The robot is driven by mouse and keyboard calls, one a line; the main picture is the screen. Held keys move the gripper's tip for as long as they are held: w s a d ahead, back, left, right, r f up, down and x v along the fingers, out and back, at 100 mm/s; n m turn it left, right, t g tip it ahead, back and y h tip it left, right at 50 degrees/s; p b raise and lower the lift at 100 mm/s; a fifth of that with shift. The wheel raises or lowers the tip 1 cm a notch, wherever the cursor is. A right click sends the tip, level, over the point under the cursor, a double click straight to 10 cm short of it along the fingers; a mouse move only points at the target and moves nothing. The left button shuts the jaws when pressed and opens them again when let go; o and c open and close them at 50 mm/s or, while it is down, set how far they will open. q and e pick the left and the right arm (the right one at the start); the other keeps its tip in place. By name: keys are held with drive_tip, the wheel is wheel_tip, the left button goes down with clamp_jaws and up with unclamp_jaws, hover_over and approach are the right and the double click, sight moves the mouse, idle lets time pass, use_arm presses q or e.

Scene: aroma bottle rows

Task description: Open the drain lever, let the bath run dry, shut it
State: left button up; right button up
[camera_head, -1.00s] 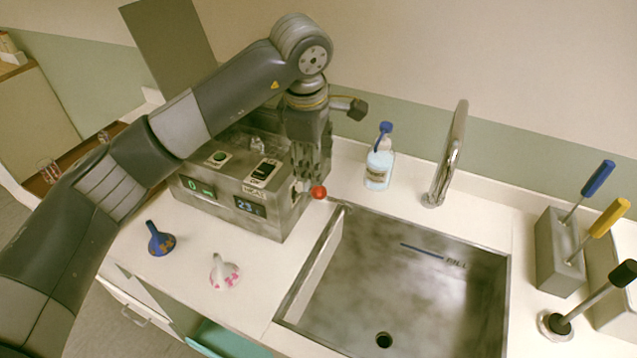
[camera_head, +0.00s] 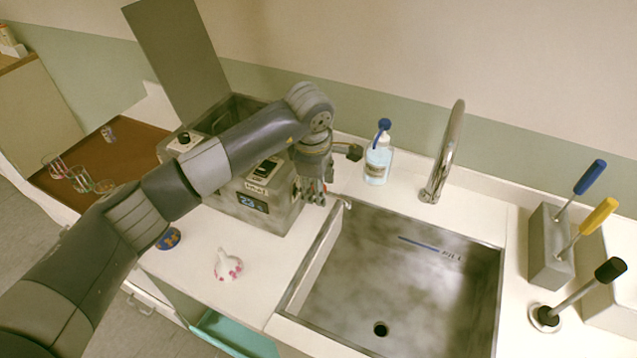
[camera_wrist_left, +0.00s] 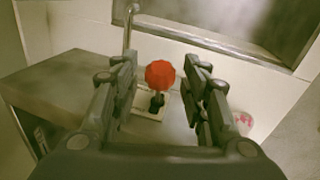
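The metal bath (camera_head: 285,218) stands left of the sink with its lid up; my left arm crosses in front of it. The inside is partly in view, and I cannot tell the water level. The drain lever's red knob (camera_wrist_left: 160,74) shows in the left wrist view, on a dark stem at the bath's side. My left gripper (camera_head: 313,200) is at the bath's right side and largely hides the knob in the head view. In the wrist view its fingers are open, one on either side of the knob, with gaps visible. My right gripper is not in view.
The sink (camera_head: 400,285) and its tap (camera_head: 445,150) lie to the right. A soap bottle (camera_head: 378,160) stands behind the gripper. A white-and-pink funnel (camera_head: 228,266) and a partly hidden blue one (camera_head: 169,239) are on the counter. Glasses stand on a brown surface (camera_head: 110,160) at left.

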use_arm(q)
clamp_jaws()
drive_tip(key=shift+s+d+f+m+t+y+b, duration=0.15)
drive_tip(key=shift+d+f+t+y+b, duration=0.25)
drive_tip(key=shift+f+y+b, duration=1.15)
drive_tip(key=shift+s+d+f+m+t+y+b, duration=0.2)
drive_tip(key=shift+t+y+b, duration=0.4)
drive_tip(key=shift+b, duration=2.1)
drive_tip(key=shift+s+d+f+m+t+y+b, duration=0.1)
drive_tip(key=shift+d+f+t+y+b, duration=0.55)
drive_tip(key=shift+b, duration=1.5)
drive_tip(key=shift+a+g+y, duration=0.25)
drive_tip(key=shift+a+y, duration=0.05)
drive_tip(key=shift+y, duration=0.1)
drive_tip(key=shift+o, duration=1.9)
unclamp_jaws()
drive_tip(key=v, duration=1.2)
